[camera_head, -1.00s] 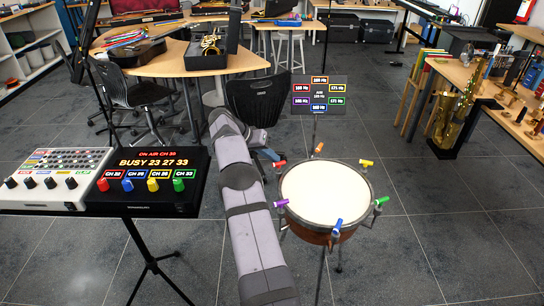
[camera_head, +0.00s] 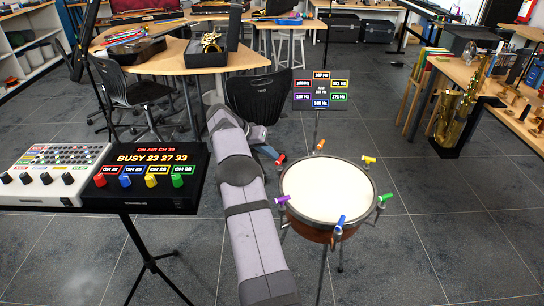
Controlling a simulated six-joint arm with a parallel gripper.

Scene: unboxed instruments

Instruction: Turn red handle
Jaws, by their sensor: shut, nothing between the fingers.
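A drum (camera_head: 325,191) with a white head stands right of my arm. Coloured handles sit around its rim. The red handle (camera_head: 280,160) is at the upper left of the rim, with a purple handle (camera_head: 283,200) below it and an orange one (camera_head: 320,146) at the back. My gripper (camera_head: 269,153) is small in view, just left of the red handle. It is shut and empty. I cannot tell whether it touches the handle. My forearm hides part of the floor in front of the chair.
A black panel (camera_head: 320,94) with coloured Hz readouts stands behind the drum. At left, a black box (camera_head: 150,166) with coloured knobs, one red (camera_head: 100,181), sits beside a white mixer (camera_head: 48,170). A black chair (camera_head: 256,100) is behind my gripper.

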